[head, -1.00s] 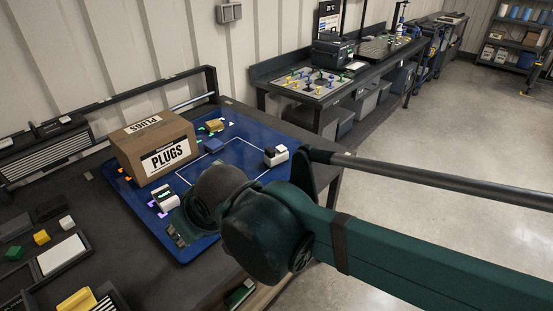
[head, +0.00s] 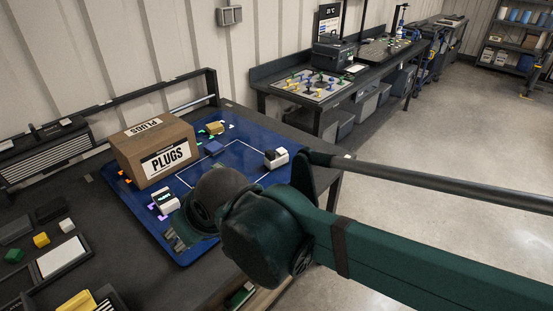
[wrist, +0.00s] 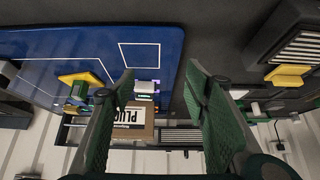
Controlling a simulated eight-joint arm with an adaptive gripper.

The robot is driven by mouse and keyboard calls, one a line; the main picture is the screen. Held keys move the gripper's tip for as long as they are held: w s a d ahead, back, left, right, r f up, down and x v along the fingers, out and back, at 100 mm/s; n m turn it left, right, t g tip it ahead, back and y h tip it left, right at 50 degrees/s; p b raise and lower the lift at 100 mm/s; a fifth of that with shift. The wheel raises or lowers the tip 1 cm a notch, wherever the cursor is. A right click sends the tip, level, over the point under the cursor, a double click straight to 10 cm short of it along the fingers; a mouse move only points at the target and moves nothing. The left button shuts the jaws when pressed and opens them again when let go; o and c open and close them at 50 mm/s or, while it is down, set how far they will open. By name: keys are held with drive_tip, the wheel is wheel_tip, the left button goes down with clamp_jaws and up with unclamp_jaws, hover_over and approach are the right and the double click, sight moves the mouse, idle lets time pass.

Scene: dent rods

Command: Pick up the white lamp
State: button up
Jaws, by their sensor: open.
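No object is clearly recognisable as a lamp. A small white object with a dark panel (head: 165,201) stands on the blue mat (head: 183,255) in front of the cardboard box, and a white one with a dark top (head: 276,158) stands near the mat's right edge. My gripper (wrist: 158,72) is open and empty above the mat. In the wrist view, the panelled white object (wrist: 146,87) shows beyond the fingers, in the gap between them. In the head view my arm hides part of the mat, and the fingers are only partly visible.
The cardboard box marked PLUGS (head: 140,143) stands at the mat's back left. Yellow, green and white blocks and trays occupy the left of the bench. The mat's outlined middle is mostly clear.

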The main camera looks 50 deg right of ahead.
idle(0.3)
drive_tip(key=m+g+h+p, duration=0.4)
drive_tip(key=m+g+p, duration=0.4)
drive_tip(key=m+p, duration=1)
approach(268, 152)
drive_tip(key=d+f, duration=0.1)
drive_tip(key=d+f+m+b, duration=0.1)
drive_tip(key=f, duration=0.1)
drive_tip(key=f+m+b, duration=0.1)
drive_tip(key=shift+s+d+f, duration=0.15)
drive_tip(key=shift+d+f, duration=0.2)
drive_tip(key=shift+d, duration=0.05)
drive_tip(key=shift+s+d+f+m, duration=0.15)
drive_tip(key=shift+d+f+m, duration=0.15)
drive_tip(key=shift+d, duration=0.15)
